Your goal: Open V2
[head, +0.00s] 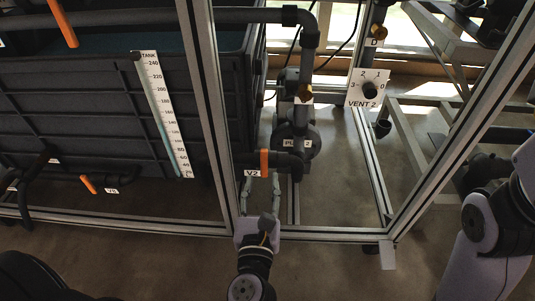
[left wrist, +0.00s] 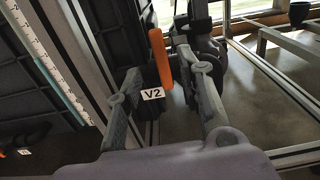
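The V2 valve has an orange handle (head: 264,163) on a dark pipe, with a white V2 label (head: 252,173) at its lower left. In the head view the handle stands upright, across the pipe. My left gripper (head: 262,189) is just below and in front of it, fingers pointing up at it. In the left wrist view the orange handle (left wrist: 160,58) shows between the two spread fingers of the left gripper (left wrist: 160,85), with the V2 label (left wrist: 152,94) below it. The fingers look apart from the handle. My right arm is at the right edge of the head view; its gripper is not visible.
A dark tank with a level scale (head: 163,115) stands at left behind the metal frame (head: 207,95). A pump (head: 297,138) and a VENT 2 dial (head: 369,87) are behind V2. Another orange handle (head: 88,184) is low at left. A frame rail (head: 330,236) runs along the front.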

